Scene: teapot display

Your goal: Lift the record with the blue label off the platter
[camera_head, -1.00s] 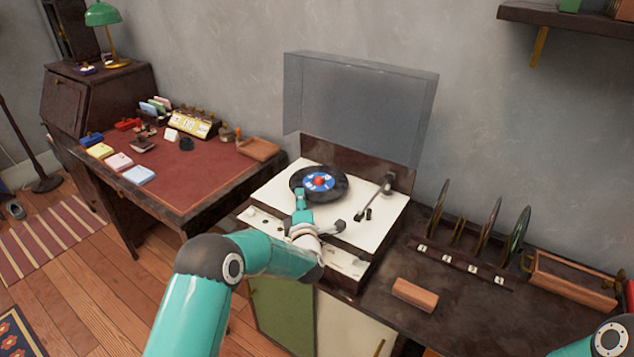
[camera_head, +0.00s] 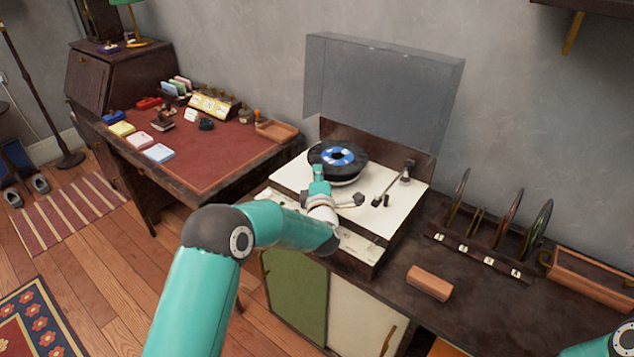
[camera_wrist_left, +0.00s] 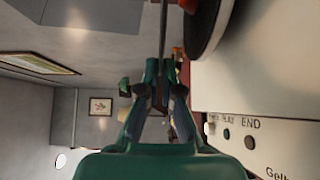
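The black record with the blue label (camera_head: 336,156) is raised above the turntable's platter (camera_head: 347,183) and slightly tilted in the head view. Its label now shows a dark centre. My left gripper (camera_head: 319,174) is at the record's near edge. In the left wrist view the record (camera_wrist_left: 162,50) appears as a thin dark edge between the fingers (camera_wrist_left: 163,95), which are closed on it. The platter edge (camera_wrist_left: 212,45) lies to its right, apart from it, with something red beside it. My right gripper is out of view.
The tonearm (camera_head: 393,182) rests at the right of the turntable (camera_head: 290,178), whose clear lid (camera_head: 385,90) stands open behind. Right of it are a record rack (camera_head: 480,253) and a wooden block (camera_head: 429,282). A red-topped desk (camera_head: 215,160) stands left.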

